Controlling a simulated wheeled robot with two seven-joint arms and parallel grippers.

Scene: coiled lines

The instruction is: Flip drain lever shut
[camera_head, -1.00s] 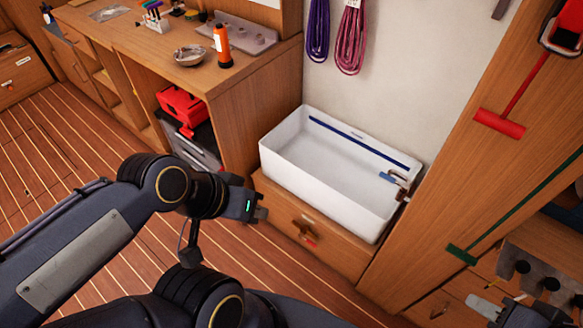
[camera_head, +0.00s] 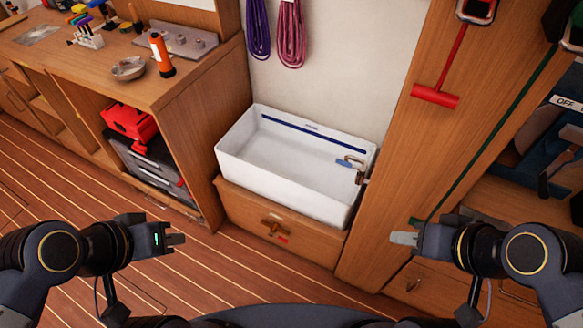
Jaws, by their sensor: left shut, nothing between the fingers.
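The white basin (camera_head: 285,186) stands on a wooden cabinet (camera_head: 245,214) against the wall. A small brass-brown lever fitting (camera_head: 275,225) is on the cabinet's front below the basin, with a red part (camera_head: 282,239) at its lower end. It looks like the drain lever; its exact setting is too small to tell. My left gripper (camera_head: 180,239) is shut and empty, left of the cabinet and apart from the lever. My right gripper (camera_head: 397,238) is to the right of the cabinet, apart from the lever; its finger gap is not clear.
A tap with a blue handle (camera_head: 344,164) is at the basin's right end. A wooden counter (camera_head: 200,80) with an orange torch (camera_head: 161,55) stands at left. A wooden panel (camera_head: 408,140) rises at right. The floor before the cabinet is free.

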